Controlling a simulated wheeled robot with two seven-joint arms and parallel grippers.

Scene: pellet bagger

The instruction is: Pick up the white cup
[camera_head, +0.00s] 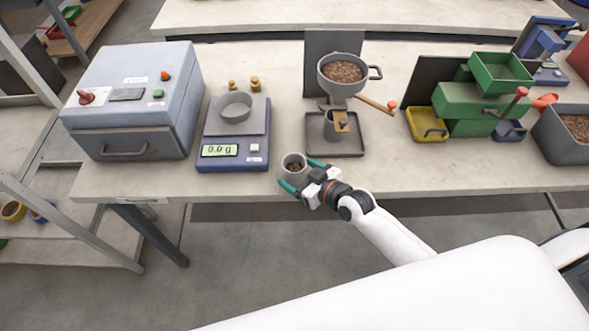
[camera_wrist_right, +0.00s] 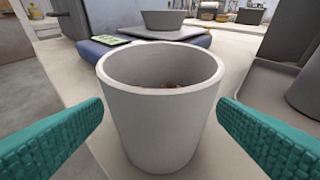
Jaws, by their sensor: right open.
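The white cup (camera_head: 293,161) stands upright near the front edge of the table, just in front of and to the right of the scale. It has brown contents at its bottom. My right gripper (camera_head: 303,175) is open at the cup, with its teal fingers on either side. In the right wrist view the cup (camera_wrist_right: 160,115) is between the two fingers, with a visible gap on each side. My left gripper is not in view.
A scale (camera_head: 233,150) reading 0.0 g carries a grey dish (camera_head: 236,107). A hopper of pellets (camera_head: 343,72) stands over a grey tray (camera_head: 350,148). A grey box machine (camera_head: 133,100) is at left, green bins (camera_head: 480,105) at right.

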